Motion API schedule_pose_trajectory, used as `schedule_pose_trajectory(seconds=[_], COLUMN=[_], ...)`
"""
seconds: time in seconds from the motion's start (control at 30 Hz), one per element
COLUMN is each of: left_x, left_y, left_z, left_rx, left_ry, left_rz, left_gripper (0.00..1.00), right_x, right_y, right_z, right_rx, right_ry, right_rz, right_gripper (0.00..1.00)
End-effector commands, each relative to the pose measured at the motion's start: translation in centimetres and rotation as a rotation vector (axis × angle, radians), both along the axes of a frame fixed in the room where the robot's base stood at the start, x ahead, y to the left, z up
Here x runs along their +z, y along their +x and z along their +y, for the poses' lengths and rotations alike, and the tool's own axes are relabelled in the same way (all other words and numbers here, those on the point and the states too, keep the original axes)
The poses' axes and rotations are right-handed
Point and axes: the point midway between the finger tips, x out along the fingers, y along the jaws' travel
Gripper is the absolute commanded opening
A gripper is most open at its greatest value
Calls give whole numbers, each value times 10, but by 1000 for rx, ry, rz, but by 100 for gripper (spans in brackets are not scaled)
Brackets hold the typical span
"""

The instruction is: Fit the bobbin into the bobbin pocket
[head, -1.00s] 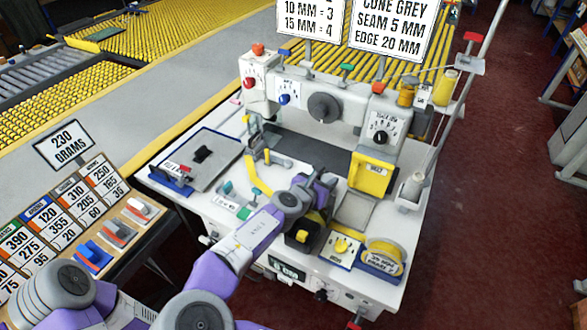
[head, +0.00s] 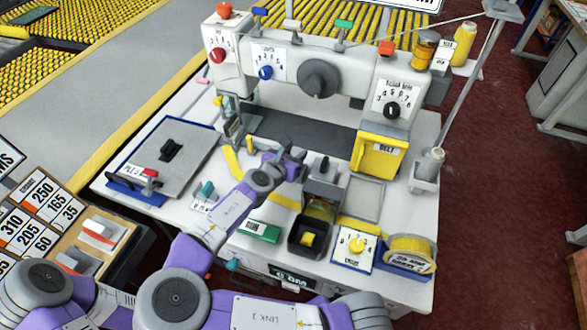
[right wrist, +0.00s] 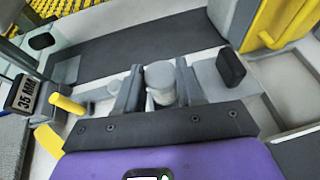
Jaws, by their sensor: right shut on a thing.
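My right gripper (head: 290,163) is over the machine's white bed, just left of a grey block with a black knob (head: 324,165). In the right wrist view the gripper (right wrist: 158,88) is shut on a small pale grey cylinder, which I take for the bobbin (right wrist: 159,74). The bobbin stands roughly upright between the dark fingers. In the head view the fingers and arm hide it. The black knob (right wrist: 231,68) on its grey plate is just right of the fingers. I cannot make out the bobbin pocket's opening. My left gripper is out of view.
A yellow-fronted housing (head: 378,158) stands right of the grey block. A black bin (head: 296,238), a dial plate (head: 353,262) and a yellow tape roll (head: 411,245) line the front edge. Yellow levers (head: 230,160) stand to the left. The dark plate (right wrist: 140,45) behind is bare.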

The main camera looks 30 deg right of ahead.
Motion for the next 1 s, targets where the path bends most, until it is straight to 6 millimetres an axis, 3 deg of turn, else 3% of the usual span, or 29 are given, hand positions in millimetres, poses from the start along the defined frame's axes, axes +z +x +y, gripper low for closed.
schedule_pose_trajectory(seconds=[0.3,0.73,0.77,0.9,1.0], left_x=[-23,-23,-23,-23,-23], left_y=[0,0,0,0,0], left_z=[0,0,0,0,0], left_rx=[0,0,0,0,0], left_ry=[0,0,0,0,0], left_rz=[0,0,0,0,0], left_gripper=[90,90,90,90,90], right_x=[-47,-53,-54,-53,-53], right_y=[0,0,0,0,0], right_z=[0,0,0,0,0], right_rx=[-1,0,0,0,0], right_ry=[-2,0,1,1,1], right_rz=[1,0,-1,-1,-1], right_gripper=[4,4,39,61,63])
